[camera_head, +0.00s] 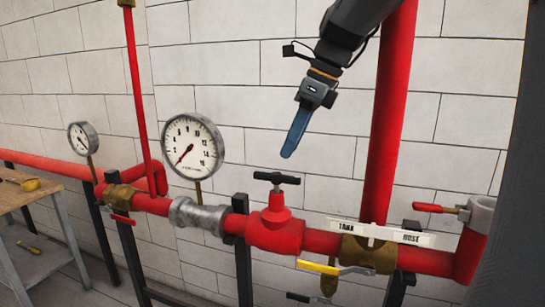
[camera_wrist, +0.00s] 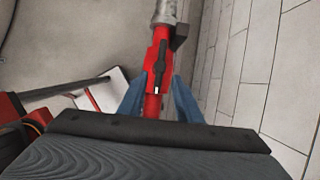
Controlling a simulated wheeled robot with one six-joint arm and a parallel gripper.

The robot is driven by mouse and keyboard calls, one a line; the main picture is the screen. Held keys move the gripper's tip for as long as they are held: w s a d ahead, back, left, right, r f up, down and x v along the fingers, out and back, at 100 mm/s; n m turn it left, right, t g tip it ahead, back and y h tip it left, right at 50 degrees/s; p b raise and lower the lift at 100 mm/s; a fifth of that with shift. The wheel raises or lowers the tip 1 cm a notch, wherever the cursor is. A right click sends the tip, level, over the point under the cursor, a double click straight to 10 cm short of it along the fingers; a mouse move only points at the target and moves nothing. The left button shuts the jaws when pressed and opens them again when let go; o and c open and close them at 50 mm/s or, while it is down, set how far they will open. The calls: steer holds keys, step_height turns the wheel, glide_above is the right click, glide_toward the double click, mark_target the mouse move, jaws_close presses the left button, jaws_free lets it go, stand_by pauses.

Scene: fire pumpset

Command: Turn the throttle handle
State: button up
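A black T-shaped handle (camera_head: 276,179) stands on top of a red valve body (camera_head: 276,230) in the pipe line, in the lower middle of the head view. I take it for the throttle handle. My gripper (camera_head: 288,153) hangs above it, pointing down, with a clear gap between. In the wrist view my gripper (camera_wrist: 158,78) has its two blue fingers apart, with nothing held. The black handle (camera_wrist: 161,62) shows between and beyond the fingertips, lengthwise in the picture. In the head view the fingers overlap, so their gap is hidden there.
A large gauge (camera_head: 192,146) and a small gauge (camera_head: 82,138) stand left of the valve. A yellow lever (camera_head: 318,267) and a red lever (camera_head: 428,208) lie right. A vertical red pipe (camera_head: 390,130) rises near my arm. The tiled wall (camera_head: 240,90) is behind.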

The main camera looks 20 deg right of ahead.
mark_target(277, 174)
steer(key=shift+w+f, duration=0.1)
steer(key=shift+w, duration=0.05)
steer(key=p+x, duration=0.1)
steer(key=x, duration=0.6)
steer(key=shift+a, duration=0.2)
jaws_close()
